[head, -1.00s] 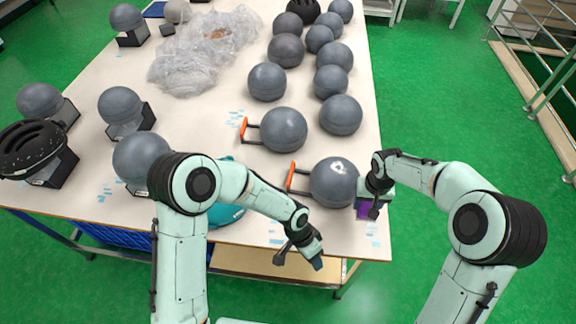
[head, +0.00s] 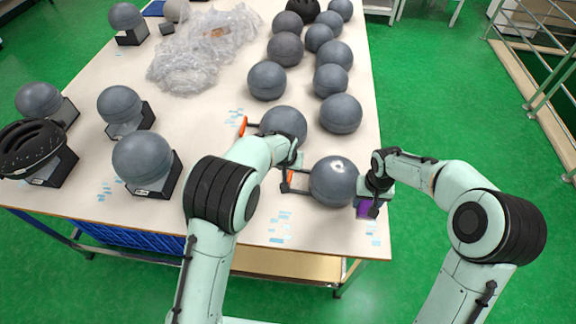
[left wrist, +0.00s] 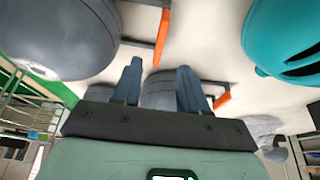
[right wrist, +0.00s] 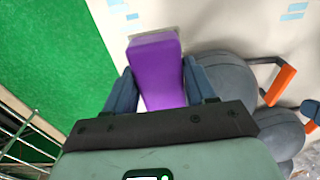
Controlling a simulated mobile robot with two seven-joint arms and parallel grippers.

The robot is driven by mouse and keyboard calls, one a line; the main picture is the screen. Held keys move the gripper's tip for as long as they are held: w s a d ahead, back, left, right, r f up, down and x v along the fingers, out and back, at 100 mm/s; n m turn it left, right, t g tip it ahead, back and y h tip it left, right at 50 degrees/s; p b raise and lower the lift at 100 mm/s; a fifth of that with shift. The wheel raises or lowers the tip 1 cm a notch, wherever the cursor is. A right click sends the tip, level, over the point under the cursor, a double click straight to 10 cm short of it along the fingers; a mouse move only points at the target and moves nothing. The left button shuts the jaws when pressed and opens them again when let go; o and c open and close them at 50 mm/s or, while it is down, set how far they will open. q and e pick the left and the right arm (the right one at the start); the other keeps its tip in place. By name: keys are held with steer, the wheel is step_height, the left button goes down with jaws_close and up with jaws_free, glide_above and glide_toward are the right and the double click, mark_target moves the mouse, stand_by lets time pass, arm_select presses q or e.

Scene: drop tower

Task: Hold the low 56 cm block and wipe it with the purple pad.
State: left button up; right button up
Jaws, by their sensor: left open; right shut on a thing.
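Two dark grey balls with orange-gripped handles stand near the table's right edge; which is the low 56 cm block I cannot tell. The nearer ball (head: 333,182) has its orange handle (head: 290,176) on its left side. My left gripper (head: 288,181) is open at that handle and partly hides it. In the left wrist view the handle (left wrist: 163,38) shows just beyond the open fingertips (left wrist: 159,70), not clasped. My right gripper (head: 373,197) is shut on the purple pad (right wrist: 157,72), right beside the nearer ball (right wrist: 238,78). Whether pad and ball touch is unclear.
The second handled ball (head: 284,124) stands just behind. Several grey balls fill the table's far right. Balls on black stands and a black helmet (head: 32,148) are at left, clear plastic wrap (head: 205,50) behind. A teal helmet (left wrist: 285,40) shows in the left wrist view.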

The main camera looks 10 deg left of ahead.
mark_target(290, 173)
arm_select(q)
steer(key=x, duration=1)
steer(key=shift+f, duration=0.4)
jaws_close()
stand_by(0.9)
